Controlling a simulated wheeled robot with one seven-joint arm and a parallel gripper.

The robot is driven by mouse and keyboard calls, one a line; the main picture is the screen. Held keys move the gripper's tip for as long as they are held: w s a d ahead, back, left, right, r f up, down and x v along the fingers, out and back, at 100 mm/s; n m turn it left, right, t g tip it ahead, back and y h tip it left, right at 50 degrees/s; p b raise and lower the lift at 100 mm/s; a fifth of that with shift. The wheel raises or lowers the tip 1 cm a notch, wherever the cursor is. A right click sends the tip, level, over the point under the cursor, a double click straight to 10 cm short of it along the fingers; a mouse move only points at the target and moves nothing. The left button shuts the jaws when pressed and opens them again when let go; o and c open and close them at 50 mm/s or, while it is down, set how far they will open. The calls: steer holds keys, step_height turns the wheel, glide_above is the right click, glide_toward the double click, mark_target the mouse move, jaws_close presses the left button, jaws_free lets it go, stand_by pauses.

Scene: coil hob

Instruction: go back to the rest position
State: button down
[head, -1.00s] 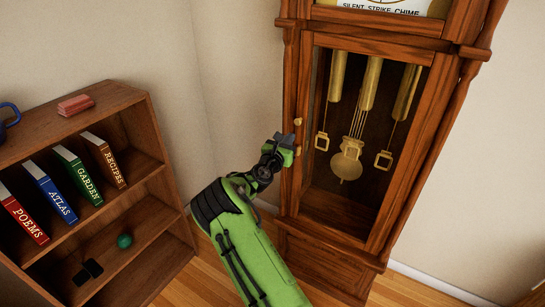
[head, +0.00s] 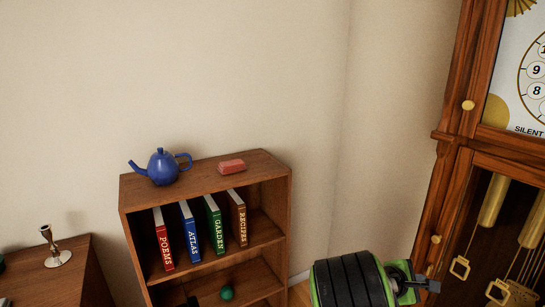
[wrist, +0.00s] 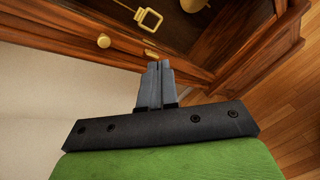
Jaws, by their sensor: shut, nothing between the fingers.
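My gripper (head: 431,285) is low at the right of the head view, at the end of my green and black arm, in front of the clock's lower case. In the wrist view my gripper (wrist: 158,66) has its two grey fingers together, with nothing between them. The fingertips point at the wooden front of the tall clock (wrist: 265,50), near a brass knob (wrist: 103,41). Whether they touch the wood I cannot tell. The clock (head: 452,150) also stands along the right edge of the head view, its lower door appearing closed.
Several books and a green ball (head: 227,293) are inside. A candlestick (head: 55,250) stands on a cabinet at far left.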

steer(key=s+a+r+m+y+p, duration=0.3)
steer(key=s+a+r+m+y, duration=0.3)
steer(key=s+a, duration=0.5)
steer(key=s+a+r+m+y+p, duration=0.3)
steer(key=s+a+r+m+y, duration=0.2)
steer(key=s+a, duration=0.7)
steer(key=s+r+m, duration=0.2)
steer(key=s+r, duration=0.2)
steer(key=s, duration=0.1)
steer(key=shift+s+r+m+t+y, duration=0.2)
steer(key=shift+s+m+t+y, duration=0.1)
steer(key=shift+m+y, duration=0.1)
